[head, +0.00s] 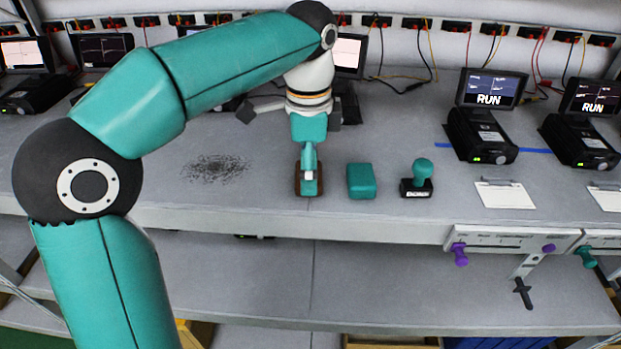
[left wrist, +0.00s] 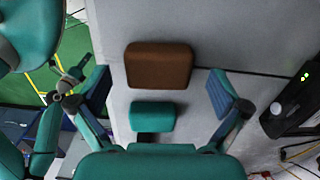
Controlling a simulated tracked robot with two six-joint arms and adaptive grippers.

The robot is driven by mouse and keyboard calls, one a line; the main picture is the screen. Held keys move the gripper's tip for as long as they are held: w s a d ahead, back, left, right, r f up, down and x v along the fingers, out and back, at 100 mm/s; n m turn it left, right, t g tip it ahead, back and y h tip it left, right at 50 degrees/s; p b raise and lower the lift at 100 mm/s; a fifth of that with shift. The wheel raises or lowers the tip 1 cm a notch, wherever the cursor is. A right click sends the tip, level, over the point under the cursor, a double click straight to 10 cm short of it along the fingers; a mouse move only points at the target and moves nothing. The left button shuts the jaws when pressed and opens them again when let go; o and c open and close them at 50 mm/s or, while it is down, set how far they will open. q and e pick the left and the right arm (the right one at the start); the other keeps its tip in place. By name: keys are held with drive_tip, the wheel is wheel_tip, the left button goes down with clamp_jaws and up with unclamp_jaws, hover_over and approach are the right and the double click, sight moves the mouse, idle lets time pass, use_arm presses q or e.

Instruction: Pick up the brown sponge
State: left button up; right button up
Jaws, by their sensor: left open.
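The brown sponge (head: 298,187) lies on the grey bench near its front edge, mostly hidden behind my left gripper (head: 309,172) in the head view. In the left wrist view the brown sponge (left wrist: 158,65) shows whole, as a rounded block. My left gripper (left wrist: 160,92) is open and empty, pointing down from above, with one finger to each side of the sponge's line. No contact between the fingers and the sponge is visible. My right gripper is not identifiable in either view.
A teal sponge-like block (head: 361,182) lies just right of the brown sponge. A teal-handled stamp (head: 417,180) stands farther right. A dark speckled smudge (head: 215,168) marks the bench at left. Screened testers (head: 480,134) and a white card (head: 505,195) are at right.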

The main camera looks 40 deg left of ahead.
use_arm(q)
drive_tip(key=shift+f, duration=0.15)
drive_tip(key=c, duration=1)
drive_tip(key=shift+c, duration=0.2)
drive_tip(key=shift+r, duration=0.8)
wheel_tip(320, 180, up, 2)
drive_tip(key=shift+d+r, duration=0.15)
drive_tip(key=d+b, duration=0.1)
drive_tip(key=d, duration=1.6)
drive_tip(key=shift+s+d, duration=0.25)
drive_tip(key=shift+d, duration=0.15)
